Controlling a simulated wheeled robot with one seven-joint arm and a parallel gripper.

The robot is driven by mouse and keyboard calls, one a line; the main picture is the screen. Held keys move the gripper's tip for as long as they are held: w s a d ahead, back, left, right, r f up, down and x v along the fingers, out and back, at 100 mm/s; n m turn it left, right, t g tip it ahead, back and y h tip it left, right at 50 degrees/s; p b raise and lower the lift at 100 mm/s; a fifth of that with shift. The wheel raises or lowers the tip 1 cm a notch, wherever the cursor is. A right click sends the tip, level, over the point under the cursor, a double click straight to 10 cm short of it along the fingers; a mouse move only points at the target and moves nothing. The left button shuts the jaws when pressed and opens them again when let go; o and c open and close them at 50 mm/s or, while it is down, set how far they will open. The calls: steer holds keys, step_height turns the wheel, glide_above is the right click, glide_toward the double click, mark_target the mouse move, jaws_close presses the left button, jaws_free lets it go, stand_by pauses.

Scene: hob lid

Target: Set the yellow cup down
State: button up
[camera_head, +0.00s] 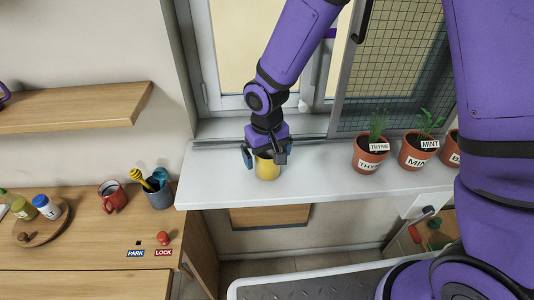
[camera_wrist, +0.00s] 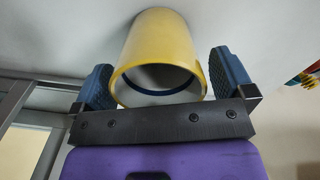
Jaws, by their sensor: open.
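The yellow cup (camera_head: 267,167) stands upright on the white window sill (camera_head: 320,177), near its left part. It also shows in the wrist view (camera_wrist: 165,52), with its open rim facing the camera and its far end against the white surface. My gripper (camera_head: 266,158) is above and around the cup, with one blue-padded finger on each side. In the wrist view my gripper (camera_wrist: 162,80) is open, with a small gap between each finger and the cup's wall. In the head view the fingers hide part of the cup's upper side.
Potted thyme (camera_head: 370,153) and mint (camera_head: 418,150) stand on the sill to the right. A window with mesh (camera_head: 398,60) rises behind. Lower left, a wooden counter (camera_head: 85,230) holds a red mug (camera_head: 112,196) and a utensil pot (camera_head: 159,193). The sill between cup and thyme is clear.

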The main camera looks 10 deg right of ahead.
step_height(320, 180, up, 12)
stand_by(0.5)
steer(key=shift+r, duration=0.15)
steer(key=s+d+r+m+t, duration=0.1)
steer(key=s+d+r+t, duration=0.1)
steer(key=s+d+r, duration=0.5)
steer(key=s+d+r+m+t, duration=0.2)
steer(key=s+d+r, duration=0.1)
steer(key=d+r, duration=0.75)
steer(key=s+d+m+t, duration=0.1)
steer(key=s+d, duration=0.6)
steer(key=s, duration=0.2)
steer(key=shift+d+r, duration=0.15)
steer(key=shift+r, duration=0.1)
